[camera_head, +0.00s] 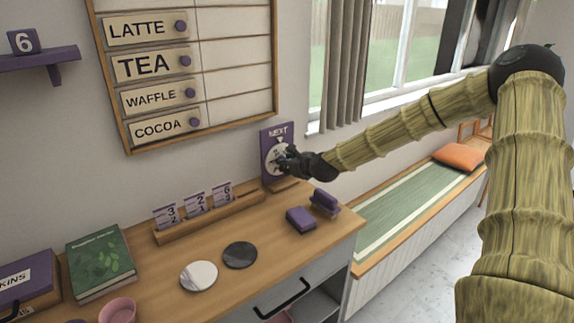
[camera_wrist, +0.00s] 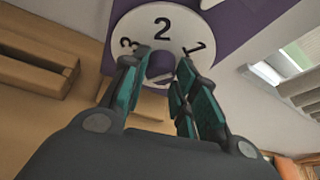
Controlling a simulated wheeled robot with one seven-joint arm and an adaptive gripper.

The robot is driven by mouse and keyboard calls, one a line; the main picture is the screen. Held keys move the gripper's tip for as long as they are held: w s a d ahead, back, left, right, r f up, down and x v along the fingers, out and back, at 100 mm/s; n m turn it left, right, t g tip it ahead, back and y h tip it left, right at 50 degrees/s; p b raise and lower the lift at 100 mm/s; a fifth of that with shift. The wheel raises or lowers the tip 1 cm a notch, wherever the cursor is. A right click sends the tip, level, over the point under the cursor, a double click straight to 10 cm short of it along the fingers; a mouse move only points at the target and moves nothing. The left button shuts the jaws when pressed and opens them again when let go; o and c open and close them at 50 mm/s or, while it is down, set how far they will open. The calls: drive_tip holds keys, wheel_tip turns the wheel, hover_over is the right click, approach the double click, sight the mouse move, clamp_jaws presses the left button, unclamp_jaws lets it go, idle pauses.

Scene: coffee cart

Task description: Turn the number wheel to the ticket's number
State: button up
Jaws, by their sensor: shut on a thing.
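The number wheel (camera_head: 271,158) is a white disc on a purple board (camera_head: 268,132) marked NEXT, upright at the back of the counter. In the wrist view the wheel (camera_wrist: 128,24) shows 3, 2 and 1, with 2 in the middle at the top; its lower part is hidden. My gripper (camera_head: 284,160) is at the wheel, its two fingers (camera_wrist: 162,60) shut on the purple centre knob (camera_wrist: 160,67). A purple block with a white 6 (camera_head: 23,41) stands on the wall shelf. Several number cards (camera_head: 195,199) stand in a wooden rack; I cannot tell which is the ticket.
The wooden rack (camera_head: 168,236) stands left of the wheel. Purple blocks (camera_head: 301,219), a dark disc (camera_head: 240,255), a white disc (camera_head: 198,276), a green book (camera_head: 100,262) and a pink cup (camera_head: 117,310) are on the counter. A menu board (camera_head: 237,63) hangs above.

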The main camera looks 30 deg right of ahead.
drive_tip(key=m+y+b, duration=0.2)
drive_tip(key=m, duration=0.1)
drive_tip(key=d+m+y+b, duration=0.1)
drive_tip(key=m+y+b, duration=0.1)
drive_tip(key=m, duration=0.1)
drive_tip(key=shift+f, duration=0.15)
drive_tip(key=m+y, duration=0.2)
drive_tip(key=m, duration=0.1)
drive_tip(key=shift+d+f+t+b, duration=0.1)
drive_tip(key=shift+t+b, duration=0.2)
drive_tip(key=shift+c, duration=0.2)
drive_tip(key=shift+f+m+t+y, duration=0.1)
drive_tip(key=shift+m+t+y, duration=0.2)
drive_tip(key=shift+m+y, duration=0.85)
drive_tip(key=shift+m, duration=0.45)
drive_tip(key=o, duration=1.1)
drive_tip(key=shift+d, duration=0.1)
drive_tip(key=shift+c, duration=0.2)
